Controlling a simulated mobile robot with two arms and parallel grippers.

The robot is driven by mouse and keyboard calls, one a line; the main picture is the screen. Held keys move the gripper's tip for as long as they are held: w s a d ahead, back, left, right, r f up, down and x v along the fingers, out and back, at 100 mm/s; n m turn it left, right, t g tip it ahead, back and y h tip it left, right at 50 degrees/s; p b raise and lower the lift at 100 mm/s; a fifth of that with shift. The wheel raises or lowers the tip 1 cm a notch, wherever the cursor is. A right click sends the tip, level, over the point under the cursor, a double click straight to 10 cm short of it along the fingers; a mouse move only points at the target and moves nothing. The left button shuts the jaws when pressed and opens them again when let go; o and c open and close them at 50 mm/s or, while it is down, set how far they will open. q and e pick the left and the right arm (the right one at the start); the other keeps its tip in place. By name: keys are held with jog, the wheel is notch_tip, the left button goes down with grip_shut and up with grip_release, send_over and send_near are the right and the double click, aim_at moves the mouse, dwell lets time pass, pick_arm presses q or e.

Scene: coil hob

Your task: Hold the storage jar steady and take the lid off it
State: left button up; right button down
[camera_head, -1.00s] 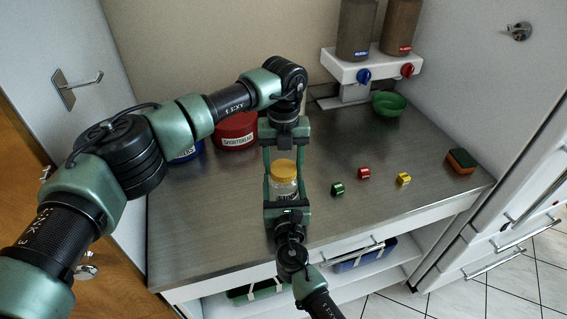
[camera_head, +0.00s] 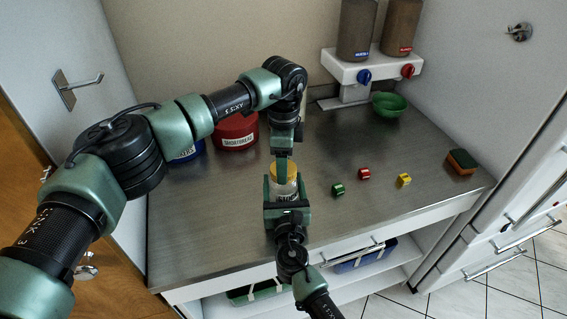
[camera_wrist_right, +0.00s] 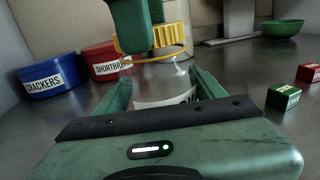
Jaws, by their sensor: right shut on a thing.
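The storage jar (camera_head: 285,196) is clear with a white label and stands on the worktop. Its yellow lid (camera_head: 294,173) is on top. My right gripper (camera_wrist_right: 162,88) comes from the front, with a finger on each side of the jar body, and is shut on it. My left gripper (camera_head: 283,170) is above the jar, pointing down, its fingers at the lid. In the right wrist view one left finger (camera_wrist_right: 131,27) is in front of the lid (camera_wrist_right: 172,38) and hides part of it. Whether the left fingers grip the lid is unclear.
Red (camera_head: 236,133) and blue (camera_head: 188,152) tins stand behind on the left. Green (camera_head: 338,189), red (camera_head: 364,174) and yellow (camera_head: 404,180) small blocks lie right of the jar. A sponge (camera_head: 461,161), green bowl (camera_head: 389,105) and dispenser (camera_head: 372,68) are farther right.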

pick_arm(q)
jog(key=shift+r, duration=0.2)
dwell(0.3)
jog(key=shift+r, duration=0.95)
jog(key=shift+r, duration=2)
pick_arm(e)
jog(key=shift+c, duration=0.6)
grip_release()
